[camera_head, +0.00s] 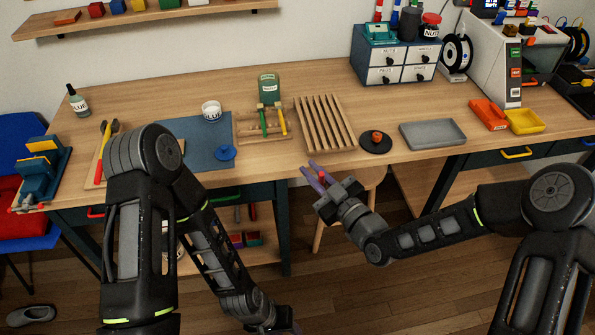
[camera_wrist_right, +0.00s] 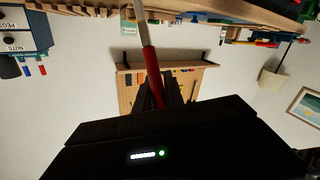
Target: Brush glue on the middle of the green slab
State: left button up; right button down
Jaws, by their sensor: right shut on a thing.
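My right gripper (camera_head: 318,178) is shut on a red-handled brush (camera_wrist_right: 153,78), held in front of the table's front edge. In the right wrist view the brush's pale end runs to the top edge; its bristles are not clear. In the head view only a red spot of it shows between the fingers. A white pot marked GLUE (camera_head: 211,111) stands at the back of a blue mat (camera_head: 190,136). A green, labelled thing (camera_head: 269,88) stands behind the brush rack; I cannot tell if it is the slab. My left gripper (camera_head: 288,326) is low at the bottom edge, its jaws unclear.
A wooden rack (camera_head: 243,128) holds green and yellow handles. A blue disc (camera_head: 226,153) lies at the mat's edge. To the right are a slatted wooden rack (camera_head: 324,122), a black round pad (camera_head: 376,147) and a grey tray (camera_head: 432,133). A glue bottle (camera_head: 78,103) stands back left.

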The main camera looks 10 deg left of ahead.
dwell(0.3)
jog(key=w+d+r+m+t+h, duration=0.1)
jog(key=d+m+h, duration=0.3)
jog(key=d, duration=0.8)
jog(key=w+d+r+m+t+h, duration=0.2)
jog(key=d+h, duration=0.6)
jog(key=d, duration=0.5)
jog(key=w+m+t, duration=0.1)
jog(key=m, duration=0.1)
jog(key=shift+w+d+r+m+t, duration=0.15)
jog(key=shift+d+m+t, duration=0.15)
jog(key=shift+t, duration=0.1)
